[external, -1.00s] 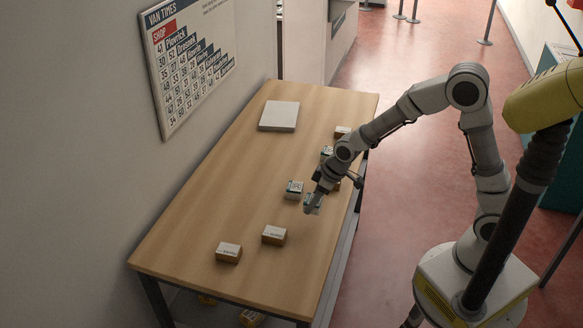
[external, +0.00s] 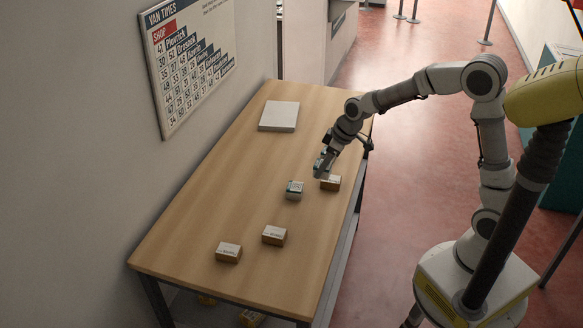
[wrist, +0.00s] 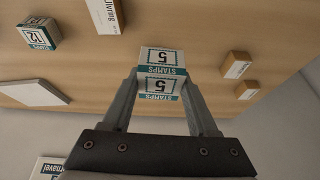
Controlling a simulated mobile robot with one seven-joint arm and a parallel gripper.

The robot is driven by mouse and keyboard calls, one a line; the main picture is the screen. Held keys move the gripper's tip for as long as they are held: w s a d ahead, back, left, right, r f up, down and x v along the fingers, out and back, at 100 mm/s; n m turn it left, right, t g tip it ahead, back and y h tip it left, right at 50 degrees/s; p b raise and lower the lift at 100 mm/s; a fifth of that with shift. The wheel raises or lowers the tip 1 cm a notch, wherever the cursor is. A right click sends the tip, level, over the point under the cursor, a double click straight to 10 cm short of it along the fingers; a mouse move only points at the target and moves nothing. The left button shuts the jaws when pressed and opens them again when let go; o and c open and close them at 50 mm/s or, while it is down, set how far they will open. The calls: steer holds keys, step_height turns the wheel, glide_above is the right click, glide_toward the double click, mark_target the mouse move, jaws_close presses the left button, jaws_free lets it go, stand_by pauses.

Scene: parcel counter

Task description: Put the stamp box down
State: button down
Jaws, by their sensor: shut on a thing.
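My gripper (external: 323,168) is shut on a white and teal stamp box (wrist: 161,86), marked "STAMPS 5" in the wrist view. The box sits between the two fingertips. In the external view it shows only partly, and it appears to be above the table (external: 205,215). A second white and teal box (external: 294,190) stands on the table, left of and below my gripper in the external view. A brown parcel (external: 331,184) lies just below my gripper in that view. The height of the held box over the table is hard to judge.
Two brown parcels (external: 228,252) (external: 274,235) lie near the table's near end. A flat grey slab (external: 279,115) lies at the far end. A stamp box marked 12 (wrist: 38,33) stands in the wrist view's upper left. The table's left side is clear.

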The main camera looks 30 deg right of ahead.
steer(key=w+a+p, duration=0.1)
steer(key=w+a, duration=0.2)
steer(key=a, duration=0.4)
steer(key=w+a, duration=0.4)
steer(key=a, duration=0.3)
glide_above(237, 220)
steer(key=s+d, duration=0.1)
step_height(237, 220, down, 8)
steer(key=shift+d+r+p, duration=0.1)
steer(key=shift+r+p, duration=0.15)
steer(key=shift+p, duration=0.1)
steer(key=shift+f, duration=2.15)
steer(key=shift+c, duration=0.9)
jaws_free()
steer(key=shift+r, duration=0.1)
steer(key=shift+r, duration=0.25)
steer(key=v, duration=1.1)
steer(key=shift+s+r, duration=0.25)
